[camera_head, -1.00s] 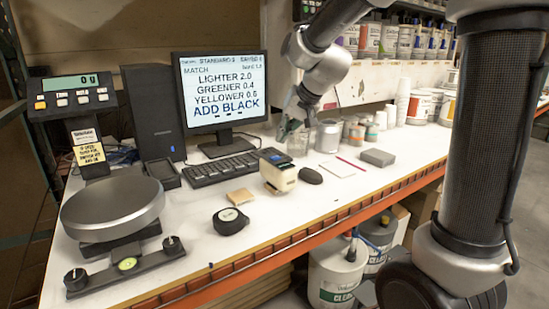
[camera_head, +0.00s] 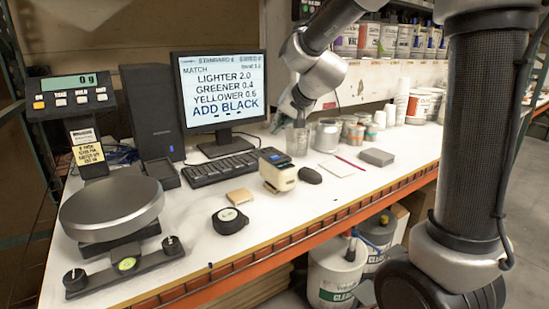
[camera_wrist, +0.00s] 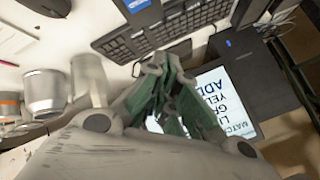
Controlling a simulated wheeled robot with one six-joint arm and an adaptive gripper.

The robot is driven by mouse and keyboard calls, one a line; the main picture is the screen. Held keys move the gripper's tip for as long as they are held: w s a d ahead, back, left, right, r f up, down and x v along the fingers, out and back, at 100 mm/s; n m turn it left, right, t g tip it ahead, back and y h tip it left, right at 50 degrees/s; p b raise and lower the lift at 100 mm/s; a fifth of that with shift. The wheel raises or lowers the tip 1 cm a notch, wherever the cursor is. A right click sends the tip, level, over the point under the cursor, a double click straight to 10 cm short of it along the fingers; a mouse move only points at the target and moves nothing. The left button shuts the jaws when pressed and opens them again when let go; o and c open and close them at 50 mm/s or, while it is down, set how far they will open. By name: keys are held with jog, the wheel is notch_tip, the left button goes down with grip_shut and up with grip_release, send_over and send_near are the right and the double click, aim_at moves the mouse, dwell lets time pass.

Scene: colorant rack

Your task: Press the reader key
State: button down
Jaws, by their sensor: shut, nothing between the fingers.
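The reader (camera_head: 278,171) is a cream handheld device with a dark top and a small bluish display. It stands upright on the white bench, in front of the keyboard's right end. Its key is too small to make out. My gripper (camera_head: 300,121) is above the back of the bench by the glass beaker, behind and above the reader and clear of it. In the wrist view my gripper's fingers (camera_wrist: 160,80) are together and empty, in front of the monitor and keyboard. A dark piece with a blue patch at that view's top edge may be the reader's top.
The glass beaker (camera_head: 297,143) and metal can (camera_head: 328,137) stand behind. The monitor (camera_head: 222,92) and keyboard (camera_head: 220,168) are at the back left.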

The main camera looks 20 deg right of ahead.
aim_at(277, 156)
jog(key=shift+f, duration=2.9)
jog(key=shift+f, duration=0.4)
jog(key=shift+f, duration=0.35)
jog(key=shift+r, duration=0.8)
jog(key=shift+r, duration=2.5)
